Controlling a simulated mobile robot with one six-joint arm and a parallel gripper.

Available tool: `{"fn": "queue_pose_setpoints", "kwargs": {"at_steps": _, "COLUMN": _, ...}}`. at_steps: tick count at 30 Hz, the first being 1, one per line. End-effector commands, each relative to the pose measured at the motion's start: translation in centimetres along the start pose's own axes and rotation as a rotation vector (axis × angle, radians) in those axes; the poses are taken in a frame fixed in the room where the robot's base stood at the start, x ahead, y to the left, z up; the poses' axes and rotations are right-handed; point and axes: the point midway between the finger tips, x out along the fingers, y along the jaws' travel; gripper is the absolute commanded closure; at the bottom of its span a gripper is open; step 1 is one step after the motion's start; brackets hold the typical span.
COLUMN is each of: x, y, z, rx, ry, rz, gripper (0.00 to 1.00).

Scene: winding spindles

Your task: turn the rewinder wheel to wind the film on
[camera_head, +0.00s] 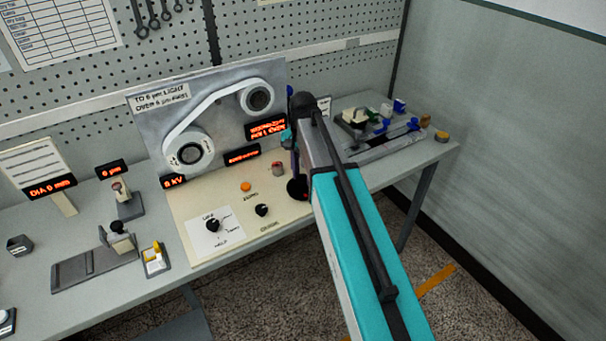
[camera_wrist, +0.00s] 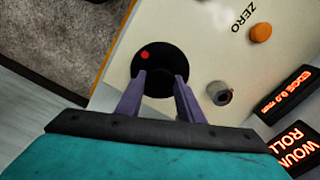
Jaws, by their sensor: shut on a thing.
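The rewinder wheel is a black disc with a red dot (camera_wrist: 162,55) at the front edge of the cream panel in the wrist view. In the head view the wheel (camera_head: 297,189) is partly hidden by my arm. My gripper (camera_wrist: 160,79) has its two purple fingers shut on the wheel, one on each side of it. In the head view my gripper (camera_head: 295,168) reaches down onto the wheel, mostly behind my arm. The white film runs between a lower left reel (camera_head: 188,152) and an upper right reel (camera_head: 257,98) on the grey upright plate (camera_head: 220,93).
A grey-and-red knob (camera_wrist: 219,93) stands close beside the wheel, and an orange button (camera_wrist: 260,33) lies further off. The cream panel (camera_head: 190,220) also bears black knobs. Small fixtures stand left on the bench; a tray of parts (camera_head: 390,145) is at right.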

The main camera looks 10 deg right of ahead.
Motion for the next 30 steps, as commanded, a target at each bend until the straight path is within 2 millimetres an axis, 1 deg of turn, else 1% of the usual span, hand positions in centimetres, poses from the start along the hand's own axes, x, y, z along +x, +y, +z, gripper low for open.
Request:
{"fn": "queue_pose_setpoints", "kwargs": {"at_steps": 8, "x": -0.1, "y": 0.0, "z": -0.1, "rx": 0.0, "ry": 0.004, "rz": -0.002, "gripper": 0.88}}
{"fn": "queue_pose_setpoints", "kwargs": {"at_steps": 9, "x": -0.1, "y": 0.0, "z": -0.2, "rx": 0.0, "ry": 0.005, "rz": -0.002, "gripper": 0.61}}
{"fn": "queue_pose_setpoints", "kwargs": {"at_steps": 12, "x": -0.1, "y": 0.0, "z": -0.1, "rx": 0.0, "ry": 0.004, "rz": -0.002, "gripper": 0.47}}
{"fn": "queue_pose_setpoints", "kwargs": {"at_steps": 23, "x": -0.1, "y": 0.0, "z": -0.1, "rx": -0.001, "ry": 0.002, "rz": -0.001, "gripper": 0.47}}
{"fn": "queue_pose_setpoints", "kwargs": {"at_steps": 30, "x": -1.1, "y": 0.0, "z": -0.1, "rx": -0.001, "ry": 0.002, "rz": -0.001, "gripper": 0.47}}
